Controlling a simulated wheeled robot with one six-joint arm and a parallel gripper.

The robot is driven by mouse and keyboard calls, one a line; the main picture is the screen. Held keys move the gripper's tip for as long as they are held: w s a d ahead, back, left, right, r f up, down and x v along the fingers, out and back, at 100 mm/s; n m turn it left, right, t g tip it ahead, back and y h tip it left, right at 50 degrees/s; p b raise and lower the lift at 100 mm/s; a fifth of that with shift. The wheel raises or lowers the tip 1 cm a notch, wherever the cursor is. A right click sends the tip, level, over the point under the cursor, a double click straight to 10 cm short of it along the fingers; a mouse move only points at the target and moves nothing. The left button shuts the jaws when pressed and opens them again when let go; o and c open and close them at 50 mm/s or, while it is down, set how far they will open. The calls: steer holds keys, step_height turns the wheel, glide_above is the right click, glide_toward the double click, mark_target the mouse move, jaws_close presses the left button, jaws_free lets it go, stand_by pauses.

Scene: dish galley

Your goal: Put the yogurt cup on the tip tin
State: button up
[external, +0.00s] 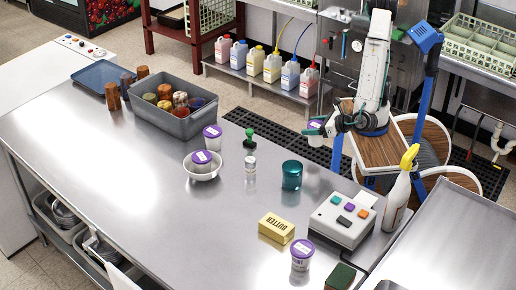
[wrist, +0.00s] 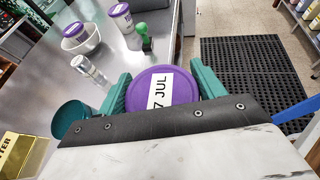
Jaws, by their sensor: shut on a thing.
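My gripper (external: 318,125) is shut on a yogurt cup (external: 315,140) with a purple lid and holds it in the air past the counter's right edge. In the wrist view the cup's lid (wrist: 162,88) reads "7 JUL" between the two teal fingers of my gripper (wrist: 160,84). A teal round tin (external: 291,177), which looks like the tip tin, stands on the counter, nearer the camera than the held cup and apart from it. It also shows at the lower left of the wrist view (wrist: 72,122), partly hidden by my gripper.
Similar purple-lidded cups stand in a white bowl (external: 203,172), behind it (external: 212,138) and at the front (external: 301,257).

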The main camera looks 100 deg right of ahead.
steer(key=s+a+r, duration=0.3)
steer(key=a+r, duration=0.4)
steer(key=a, duration=0.1)
glide_above(289, 165)
steer(key=shift+d+f, duration=0.1)
steer(key=shift+f, duration=2.2)
steer(key=shift+f, duration=0.15)
steer(key=o, duration=1.1)
